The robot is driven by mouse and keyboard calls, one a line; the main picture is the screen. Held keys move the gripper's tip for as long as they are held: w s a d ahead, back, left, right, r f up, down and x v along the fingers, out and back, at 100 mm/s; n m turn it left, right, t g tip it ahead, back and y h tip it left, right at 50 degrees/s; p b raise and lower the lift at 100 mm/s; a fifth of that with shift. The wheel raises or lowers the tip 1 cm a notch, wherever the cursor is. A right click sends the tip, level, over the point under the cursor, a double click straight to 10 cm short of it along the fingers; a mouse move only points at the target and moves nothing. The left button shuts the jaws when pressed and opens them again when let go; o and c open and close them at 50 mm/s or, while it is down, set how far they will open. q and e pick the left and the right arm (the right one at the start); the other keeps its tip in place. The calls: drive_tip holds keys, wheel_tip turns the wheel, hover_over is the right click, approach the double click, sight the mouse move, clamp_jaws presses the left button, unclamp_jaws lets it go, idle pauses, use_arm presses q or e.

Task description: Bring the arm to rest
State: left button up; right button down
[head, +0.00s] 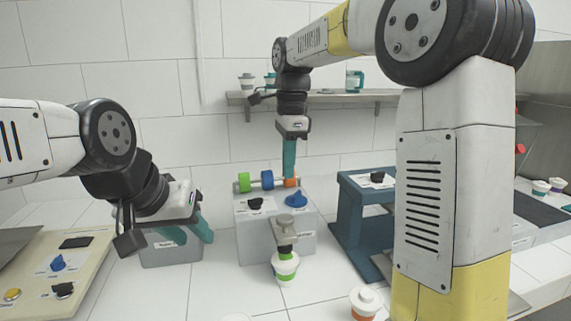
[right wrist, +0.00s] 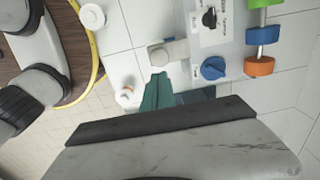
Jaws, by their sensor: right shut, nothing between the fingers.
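My right arm reaches up and over from the right in the head view, and its gripper (head: 289,175) points down with its teal fingers together. It hangs behind or above the grey cup filler (head: 262,237), close to the coloured rings on its top; the exact gap cannot be told. In the right wrist view the teal fingers (right wrist: 157,78) are shut and empty, near the filler's round spout (right wrist: 168,54). My left gripper (head: 190,235) is at the left, its two teal fingers apart and empty, in front of a grey bin (head: 170,255).
A cup with a green band (head: 286,270) stands below the filler's spout. An orange-banded cup (head: 366,302) stands at the front. A blue machine (head: 350,225) is right of the filler. A wall shelf (head: 330,98) holds cups. A beige control panel (head: 60,280) lies at left.

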drive_tip(key=shift+r, duration=0.35)
drive_tip(key=s+d+f+n+t, duration=0.1)
drive_tip(key=s+d+n+t, duration=0.1)
drive_tip(key=s+n, duration=0.3)
drive_tip(key=s+d+f+n+t+y, duration=0.1)
drive_tip(key=s+d+f+n+t, duration=0.1)
drive_tip(key=s+d+n, duration=0.3)
drive_tip(key=s+d+f+n+t, duration=0.2)
drive_tip(key=s+n, duration=0.4)
drive_tip(key=s, duration=0.4)
drive_tip(key=shift+d+y, duration=0.4)
drive_tip(key=shift+d, duration=0.35)
